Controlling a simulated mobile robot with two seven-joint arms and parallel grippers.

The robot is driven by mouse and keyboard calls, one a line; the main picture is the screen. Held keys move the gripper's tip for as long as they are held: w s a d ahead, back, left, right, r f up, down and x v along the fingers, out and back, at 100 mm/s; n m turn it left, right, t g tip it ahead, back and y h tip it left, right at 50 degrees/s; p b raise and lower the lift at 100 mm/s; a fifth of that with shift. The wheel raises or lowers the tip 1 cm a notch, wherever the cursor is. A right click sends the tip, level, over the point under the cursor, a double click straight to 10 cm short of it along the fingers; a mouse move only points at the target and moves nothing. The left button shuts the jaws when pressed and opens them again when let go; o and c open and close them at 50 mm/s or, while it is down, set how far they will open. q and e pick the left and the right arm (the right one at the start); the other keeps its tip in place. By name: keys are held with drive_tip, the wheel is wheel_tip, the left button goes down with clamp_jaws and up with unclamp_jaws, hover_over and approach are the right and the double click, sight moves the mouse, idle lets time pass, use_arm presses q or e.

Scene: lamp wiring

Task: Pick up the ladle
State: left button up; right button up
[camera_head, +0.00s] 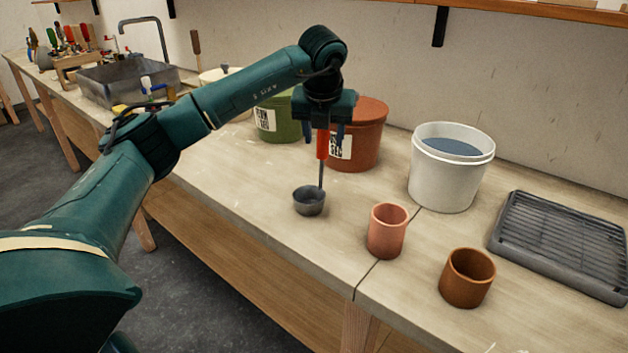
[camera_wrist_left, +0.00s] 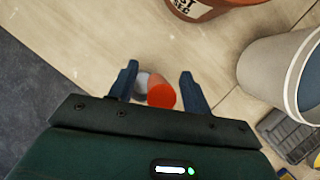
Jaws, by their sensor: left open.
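The ladle (camera_head: 309,201) stands on the bench with its grey bowl down and its red handle upright. Its red handle end (camera_wrist_left: 162,95) shows in the left wrist view, with part of the grey bowl beside it. My left gripper (camera_head: 327,142) is above the bowl, pointing down, with the red handle between its fingers. In the left wrist view the fingers (camera_wrist_left: 158,85) are spread apart, one on each side of the handle, and the left finger stands clear of it. My right gripper is not in view.
A reddish lidded bucket (camera_head: 368,142) stands close behind the gripper, with a green bucket (camera_head: 277,122) to its left. A white bucket (camera_head: 440,185), a pink cup (camera_head: 386,238), a brown cup (camera_head: 466,285) and a dark rack (camera_head: 560,250) stand to the right.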

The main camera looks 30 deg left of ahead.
use_arm(q)
drive_tip(key=shift+f, duration=0.15)
clamp_jaws()
idle(0.4)
drive_tip(key=shift+w, duration=0.1)
